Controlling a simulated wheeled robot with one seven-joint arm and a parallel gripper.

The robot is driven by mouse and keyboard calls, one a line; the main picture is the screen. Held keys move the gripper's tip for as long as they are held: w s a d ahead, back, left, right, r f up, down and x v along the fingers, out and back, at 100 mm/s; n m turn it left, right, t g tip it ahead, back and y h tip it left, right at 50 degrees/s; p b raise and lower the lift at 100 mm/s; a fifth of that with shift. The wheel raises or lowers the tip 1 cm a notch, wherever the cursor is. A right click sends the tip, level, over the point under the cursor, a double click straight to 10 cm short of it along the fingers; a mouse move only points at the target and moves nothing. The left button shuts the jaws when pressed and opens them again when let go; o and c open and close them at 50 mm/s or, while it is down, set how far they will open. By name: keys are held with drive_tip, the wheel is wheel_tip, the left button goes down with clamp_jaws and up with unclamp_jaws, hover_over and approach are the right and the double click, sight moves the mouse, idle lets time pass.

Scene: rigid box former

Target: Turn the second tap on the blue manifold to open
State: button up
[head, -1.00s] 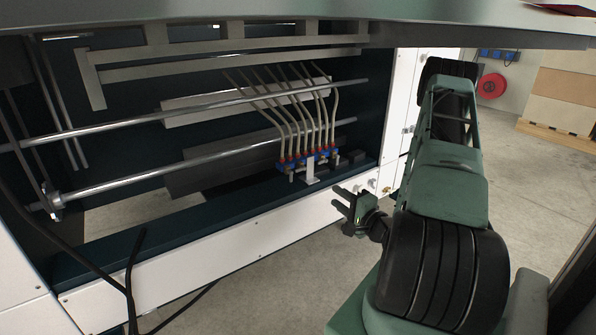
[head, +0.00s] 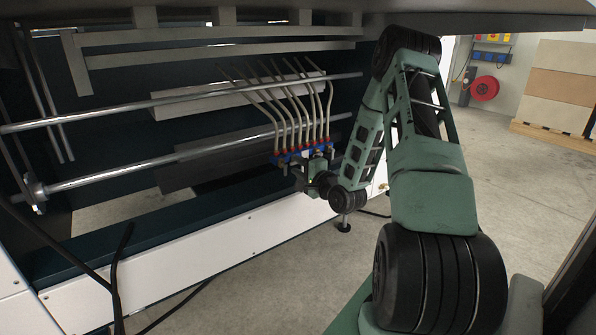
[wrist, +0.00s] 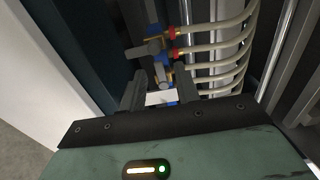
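The blue manifold (head: 281,158) is mounted low inside the machine, with red fittings and pale hoses rising from it. In the wrist view the manifold (wrist: 151,14) runs down the picture, with brass-and-grey taps along it. One tap (wrist: 152,46) shows just beyond my fingertips; another (wrist: 166,74) shows partly between the fingers. Which of these is the second tap cannot be told. My gripper (wrist: 160,82) is open, its two fingers apart with nothing held. In the head view my gripper (head: 303,178) is right in front of the manifold and hides its lower part.
A white bracket (wrist: 161,97) shows between my fingers. Pale hoses (wrist: 215,52) curve away to the right of the taps. Metal rods (head: 130,172) cross the machine bay to the left. The white lower panel (head: 185,259) is below, with open floor (head: 300,285) in front.

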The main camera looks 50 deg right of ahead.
drive_tip(key=shift+w, duration=0.15)
drive_tip(key=shift+c, duration=0.3)
clamp_jaws()
